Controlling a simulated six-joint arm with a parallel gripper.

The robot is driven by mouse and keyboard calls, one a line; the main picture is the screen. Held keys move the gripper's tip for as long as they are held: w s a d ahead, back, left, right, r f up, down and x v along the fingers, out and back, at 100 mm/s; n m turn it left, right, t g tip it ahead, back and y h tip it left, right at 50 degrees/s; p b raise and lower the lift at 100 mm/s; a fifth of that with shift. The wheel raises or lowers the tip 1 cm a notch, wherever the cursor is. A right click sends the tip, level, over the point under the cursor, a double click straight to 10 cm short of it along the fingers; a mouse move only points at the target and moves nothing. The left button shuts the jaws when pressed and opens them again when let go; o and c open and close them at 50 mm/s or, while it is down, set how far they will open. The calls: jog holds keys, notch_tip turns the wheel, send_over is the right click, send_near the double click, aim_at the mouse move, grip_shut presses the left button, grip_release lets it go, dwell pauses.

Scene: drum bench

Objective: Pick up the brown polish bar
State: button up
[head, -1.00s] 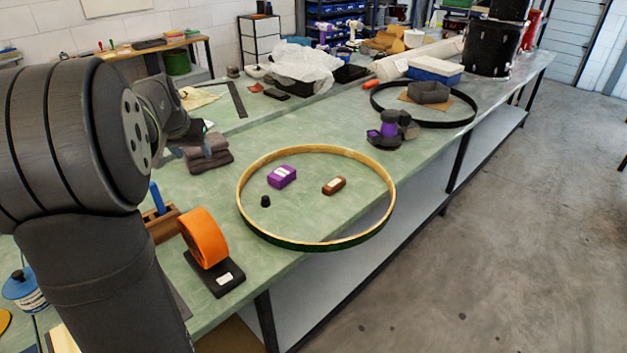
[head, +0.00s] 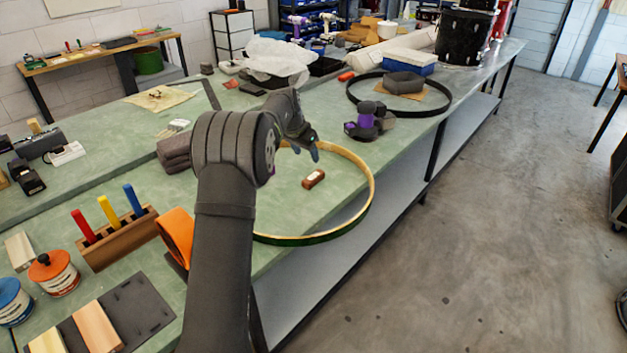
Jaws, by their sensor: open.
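The brown polish bar (head: 313,180), with a pale label on top, lies on the green bench inside the wooden drum hoop (head: 371,192). My gripper (head: 307,149) is above and behind the bar in the picture, over the hoop's far part, and apart from the bar. It is open, small and dark in this view, and nothing shows between its fingers. My arm hides the left part of the hoop and whatever lies there.
An orange tape roll (head: 176,236) stands close left of my arm. A purple-and-black tool (head: 367,121) and a black hoop (head: 437,112) lie beyond the wooden hoop. Folded grey cloths (head: 174,152) lie left. Bare bench surrounds the bar.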

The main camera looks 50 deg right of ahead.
send_over(313, 176)
jog(key=a, duration=0.2)
jog(key=f, duration=0.6)
jog(key=shift+s+f, duration=0.25)
jog(key=shift+s, duration=0.1)
jog(key=shift+w+x, duration=0.15)
jog(key=shift+x, duration=1.15)
jog(key=shift+w+x, duration=0.1)
jog(key=shift+x, duration=1.2)
jog(key=shift+a+f, duration=0.15)
jog(key=shift+f, duration=0.2)
jog(key=c, duration=1.1)
jog(key=shift+r, duration=0.1)
